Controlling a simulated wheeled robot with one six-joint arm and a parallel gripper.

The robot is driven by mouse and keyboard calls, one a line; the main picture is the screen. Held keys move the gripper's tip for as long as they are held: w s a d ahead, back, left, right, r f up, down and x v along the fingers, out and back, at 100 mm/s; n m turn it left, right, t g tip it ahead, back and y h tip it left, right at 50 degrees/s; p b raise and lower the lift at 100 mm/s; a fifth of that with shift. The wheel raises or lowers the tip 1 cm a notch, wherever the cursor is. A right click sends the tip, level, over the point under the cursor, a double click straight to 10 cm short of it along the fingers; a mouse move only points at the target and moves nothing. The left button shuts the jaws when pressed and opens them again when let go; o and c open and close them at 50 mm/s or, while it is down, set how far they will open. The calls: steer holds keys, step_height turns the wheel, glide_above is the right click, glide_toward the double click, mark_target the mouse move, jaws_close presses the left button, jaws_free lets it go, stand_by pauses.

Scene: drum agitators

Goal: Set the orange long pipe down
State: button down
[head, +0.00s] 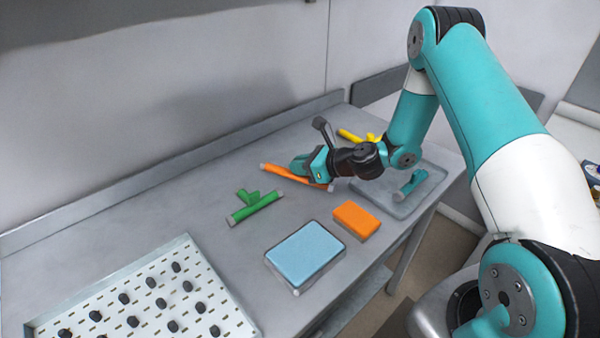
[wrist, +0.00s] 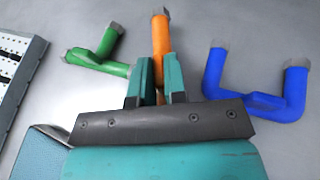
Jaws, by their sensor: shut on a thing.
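The orange long pipe (head: 280,173) has grey ends and lies across my gripper (head: 300,166) in the head view. In the wrist view the pipe (wrist: 160,35) runs between the two teal fingers of my gripper (wrist: 159,75), which is shut on it. Its near part is hidden behind the gripper. The pipe is at or close above the grey table (head: 185,205); I cannot tell whether it touches.
A green branched pipe (head: 256,206) lies left of the gripper. A blue pipe (wrist: 262,103) lies to the right in the wrist view. Yellow pipe (head: 350,135), tray with a teal pipe (head: 413,183), orange block (head: 357,220), light-blue block (head: 305,252) and pegged white board (head: 205,262) stand around.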

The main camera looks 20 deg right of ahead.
steer(key=shift+f, duration=1.45)
steer(key=shift+f, duration=0.2)
steer(key=c, duration=1.2)
jaws_free()
steer(key=shift+o, duration=0.2)
steer(key=shift+r, duration=0.15)
